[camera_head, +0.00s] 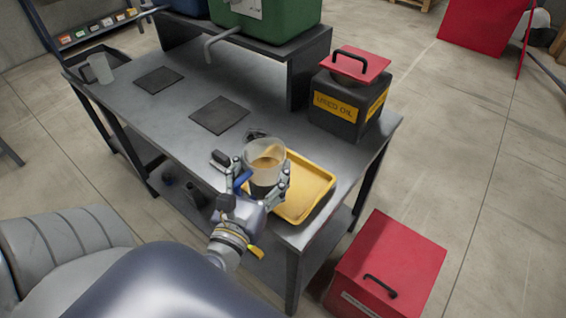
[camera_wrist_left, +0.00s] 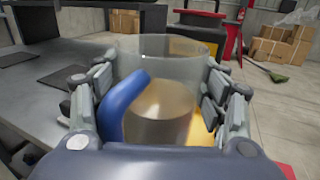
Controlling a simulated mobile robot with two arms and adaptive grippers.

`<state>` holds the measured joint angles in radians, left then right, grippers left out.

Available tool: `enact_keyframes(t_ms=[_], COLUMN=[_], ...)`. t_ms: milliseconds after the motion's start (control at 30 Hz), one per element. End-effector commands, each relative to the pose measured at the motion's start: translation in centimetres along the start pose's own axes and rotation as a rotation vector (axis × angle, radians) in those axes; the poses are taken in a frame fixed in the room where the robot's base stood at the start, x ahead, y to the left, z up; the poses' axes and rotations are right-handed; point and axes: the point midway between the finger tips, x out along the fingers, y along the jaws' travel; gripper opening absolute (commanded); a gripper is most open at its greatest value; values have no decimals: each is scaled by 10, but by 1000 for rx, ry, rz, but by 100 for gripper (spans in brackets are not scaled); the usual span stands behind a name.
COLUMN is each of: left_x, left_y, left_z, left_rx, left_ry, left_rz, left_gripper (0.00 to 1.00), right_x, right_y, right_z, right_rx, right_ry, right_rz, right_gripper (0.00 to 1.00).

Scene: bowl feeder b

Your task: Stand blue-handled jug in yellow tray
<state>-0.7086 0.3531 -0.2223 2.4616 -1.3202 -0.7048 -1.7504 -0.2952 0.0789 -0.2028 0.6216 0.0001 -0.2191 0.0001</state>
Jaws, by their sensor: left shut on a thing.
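The blue-handled jug (camera_head: 265,160) is clear, with amber liquid in it. My left gripper (camera_head: 264,179) is shut on it, its fingers on both sides of the jug. In the left wrist view the jug (camera_wrist_left: 165,70) stands between the fingers, with its blue handle (camera_wrist_left: 122,100) facing the palm. The jug looks upright. The yellow tray (camera_head: 311,188) lies on the bench's front right corner, partly hidden behind the jug and gripper. I cannot tell whether the jug's base touches the tray or the bench. My right gripper is not in view.
The grey bench (camera_head: 160,110) has two dark mats (camera_head: 219,115). A second jug (camera_head: 101,69) stands at the far left. A black used-oil box (camera_head: 345,103) with a red lid stands behind the tray. A red bin (camera_head: 388,265) is on the floor at right.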

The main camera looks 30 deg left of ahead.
Motion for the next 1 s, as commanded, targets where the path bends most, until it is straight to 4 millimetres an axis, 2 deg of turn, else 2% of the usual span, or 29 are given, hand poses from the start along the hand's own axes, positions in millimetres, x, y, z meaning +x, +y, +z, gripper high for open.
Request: enact_keyframes(t_ms=[33,200,400,533,767,1000], left_x=[10,39,63,67,67,67], left_y=[-3,-13,-21,-22,-22,-22], left_z=[5,1,-4,-10,-41,-41], left_rx=[0,0,1,2,2,1], left_ry=[-4,-2,-1,3,4,2], left_rz=[1,1,1,1,1,0], left_gripper=[36,36,36,36,36,36], right_x=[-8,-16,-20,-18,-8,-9], right_y=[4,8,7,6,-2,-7], right_z=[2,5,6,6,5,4], right_rx=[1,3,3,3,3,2], right_ry=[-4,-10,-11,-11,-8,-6], right_rz=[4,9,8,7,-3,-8], right_gripper=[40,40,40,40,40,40])
